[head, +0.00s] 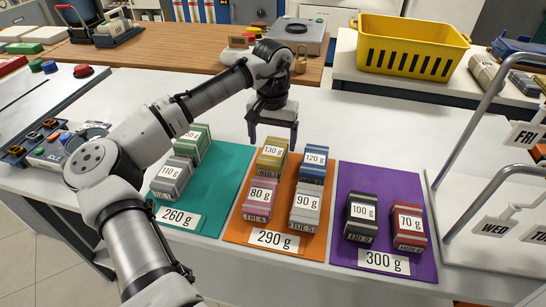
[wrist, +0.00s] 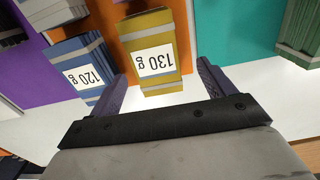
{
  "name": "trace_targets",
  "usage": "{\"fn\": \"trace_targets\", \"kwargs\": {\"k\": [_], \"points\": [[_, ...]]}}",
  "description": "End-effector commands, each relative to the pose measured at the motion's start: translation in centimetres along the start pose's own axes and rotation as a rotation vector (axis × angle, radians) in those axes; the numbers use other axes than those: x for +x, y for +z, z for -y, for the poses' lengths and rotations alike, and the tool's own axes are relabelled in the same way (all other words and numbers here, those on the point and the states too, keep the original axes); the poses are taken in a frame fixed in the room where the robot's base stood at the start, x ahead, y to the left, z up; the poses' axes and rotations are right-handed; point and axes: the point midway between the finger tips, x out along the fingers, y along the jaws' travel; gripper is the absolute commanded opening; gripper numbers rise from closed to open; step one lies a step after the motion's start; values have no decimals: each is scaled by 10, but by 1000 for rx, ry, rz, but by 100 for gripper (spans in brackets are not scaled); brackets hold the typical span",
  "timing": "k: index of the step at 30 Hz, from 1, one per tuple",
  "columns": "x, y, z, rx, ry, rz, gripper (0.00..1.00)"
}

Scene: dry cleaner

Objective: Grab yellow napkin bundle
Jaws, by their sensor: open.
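The yellow napkin bundle (head: 271,156), labelled 130 g, lies on the orange mat (head: 237,227) at its back left. In the wrist view the yellow bundle (wrist: 155,28) lies just ahead of the fingertips, roughly in line with the gap between them. My gripper (head: 272,138) is open and empty, above the back edge of the orange mat; its fingers also show in the wrist view (wrist: 160,80). I cannot tell its exact height over the bundle.
Close beside the yellow bundle is a blue bundle (head: 314,165) labelled 120 g. Pink (head: 257,200) and white-blue (head: 305,208) bundles lie in front. A teal mat (head: 222,178) is left and a purple mat (head: 347,184) right. A yellow basket (head: 412,46) stands behind.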

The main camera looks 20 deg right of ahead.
Motion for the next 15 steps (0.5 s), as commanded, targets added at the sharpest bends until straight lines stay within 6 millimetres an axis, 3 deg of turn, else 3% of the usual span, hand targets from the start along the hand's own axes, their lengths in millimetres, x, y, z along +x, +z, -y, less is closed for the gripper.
{"fn": "trace_targets", "kwargs": {"k": [9,15], "points": [[39,4,-4,0,-2,1,82],[52,4,-4,-1,0,-1,82]]}}
